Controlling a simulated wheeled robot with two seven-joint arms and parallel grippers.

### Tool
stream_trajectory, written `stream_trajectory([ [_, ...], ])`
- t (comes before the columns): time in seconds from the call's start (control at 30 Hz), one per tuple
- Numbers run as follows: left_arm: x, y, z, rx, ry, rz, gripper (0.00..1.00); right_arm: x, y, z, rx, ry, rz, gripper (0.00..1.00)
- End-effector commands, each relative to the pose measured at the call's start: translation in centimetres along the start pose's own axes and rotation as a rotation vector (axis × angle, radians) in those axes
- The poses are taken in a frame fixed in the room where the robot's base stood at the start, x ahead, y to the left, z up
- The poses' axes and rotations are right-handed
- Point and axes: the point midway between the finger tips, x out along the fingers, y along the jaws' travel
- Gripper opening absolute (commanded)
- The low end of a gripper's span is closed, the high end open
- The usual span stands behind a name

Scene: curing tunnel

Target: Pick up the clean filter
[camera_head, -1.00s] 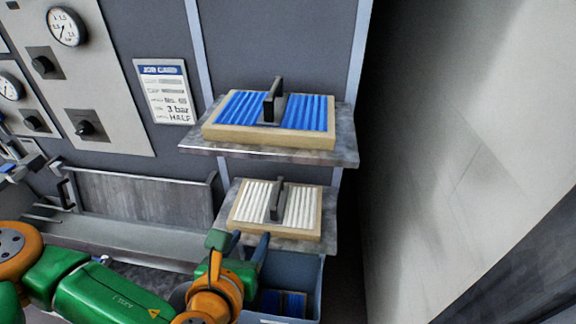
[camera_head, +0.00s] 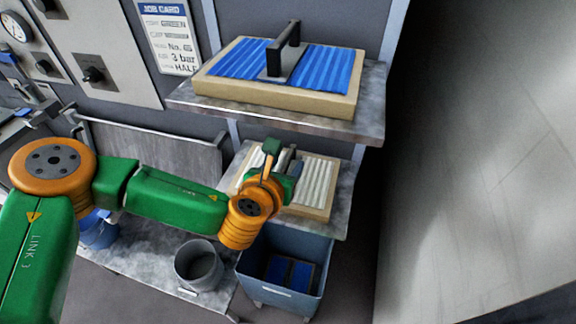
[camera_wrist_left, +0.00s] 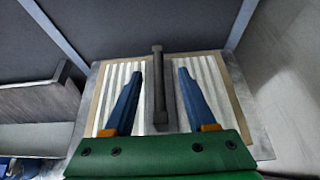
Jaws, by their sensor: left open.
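A white pleated filter (camera_head: 318,184) in a pale wooden frame lies on the lower shelf, with a dark upright handle across its middle. It also shows in the left wrist view (camera_wrist_left: 215,82). My left gripper (camera_head: 283,160) is over this filter and partly hides it in the head view. In the left wrist view, its two blue fingers (camera_wrist_left: 160,72) are open, one on each side of the dark handle (camera_wrist_left: 158,95), with gaps between. A blue pleated filter (camera_head: 325,70) with a similar handle lies on the upper shelf. My right gripper is not in view.
The upper shelf (camera_head: 345,126) overhangs the lower shelf (camera_head: 338,222) closely. A blue-grey bin (camera_head: 300,250) with blue items stands below. A grey bucket (camera_head: 198,268) stands to its left. A job card (camera_head: 170,40) and control panel (camera_head: 95,45) are on the wall.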

Motion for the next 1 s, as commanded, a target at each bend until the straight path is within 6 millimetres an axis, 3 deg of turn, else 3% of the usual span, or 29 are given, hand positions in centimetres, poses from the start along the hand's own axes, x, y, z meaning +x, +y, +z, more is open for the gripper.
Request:
stream_trajectory([
  [0.33, 0.5, 0.0, 0.07, -0.001, 0.0, 0.0, 0.56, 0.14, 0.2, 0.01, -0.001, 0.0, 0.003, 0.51],
  [0.73, 0.49, 0.01, 0.06, -0.001, 0.0, 0.0, 0.02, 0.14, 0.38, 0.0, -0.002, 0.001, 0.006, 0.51],
  [1.0, 0.48, 0.01, 0.07, -0.001, 0.0, 0.0, 0.0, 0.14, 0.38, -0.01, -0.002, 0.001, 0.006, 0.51],
])
